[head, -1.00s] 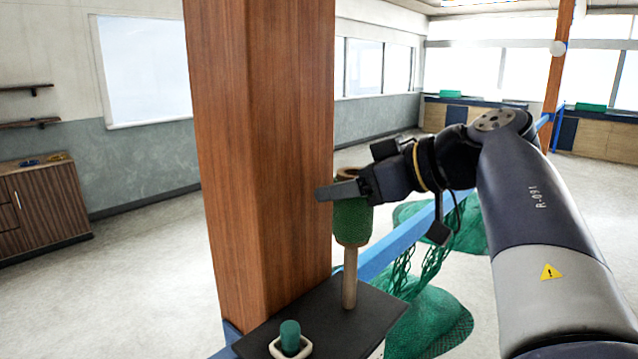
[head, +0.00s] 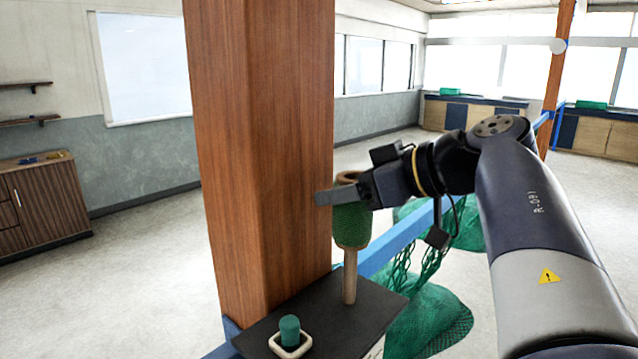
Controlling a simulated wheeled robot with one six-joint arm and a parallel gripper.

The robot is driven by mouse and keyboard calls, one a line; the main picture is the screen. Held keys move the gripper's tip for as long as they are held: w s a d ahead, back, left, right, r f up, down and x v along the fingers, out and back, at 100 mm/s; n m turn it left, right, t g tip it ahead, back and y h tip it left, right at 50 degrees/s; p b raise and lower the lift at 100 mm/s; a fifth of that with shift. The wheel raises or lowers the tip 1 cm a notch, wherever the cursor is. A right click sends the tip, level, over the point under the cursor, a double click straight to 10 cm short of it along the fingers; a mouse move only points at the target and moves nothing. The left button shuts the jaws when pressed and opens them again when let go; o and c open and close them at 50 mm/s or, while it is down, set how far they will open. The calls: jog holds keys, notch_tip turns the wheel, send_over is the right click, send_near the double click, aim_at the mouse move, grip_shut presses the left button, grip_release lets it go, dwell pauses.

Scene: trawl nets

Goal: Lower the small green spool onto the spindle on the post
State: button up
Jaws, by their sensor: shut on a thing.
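The small green spool (head: 350,226) has a tan wooden top rim and a tapered tan lower end. My gripper (head: 343,195) is shut on it near its top, with one dark finger across the front of the spool. The spindle (head: 349,281) is a tan upright rod on a dark shelf (head: 342,320) fixed to the brown wooden post (head: 262,160). The spool is upright and in line above the spindle, whose upper end is hidden. I cannot tell how far the spindle reaches into the spool.
A teal peg (head: 289,331) in a pale square ring (head: 290,345) stands at the shelf's front left. A blue rail (head: 400,240) with green netting (head: 435,315) runs behind the shelf. The post stands close to the left of my gripper.

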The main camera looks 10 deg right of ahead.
jog(key=shift+f+b, duration=1.5)
jog(key=shift+f, duration=3.8)
jog(key=o, duration=1.1)
jog(key=b+v, duration=0.1)
jog(key=v, duration=0.9)
jog(key=shift+s+d, duration=0.25)
jog(key=shift+s, duration=0.05)
jog(key=shift+w, duration=0.1)
jog(key=shift+p+x, duration=0.5)
jog(key=shift+x, duration=4.8)
jog(key=shift+r, duration=0.15)
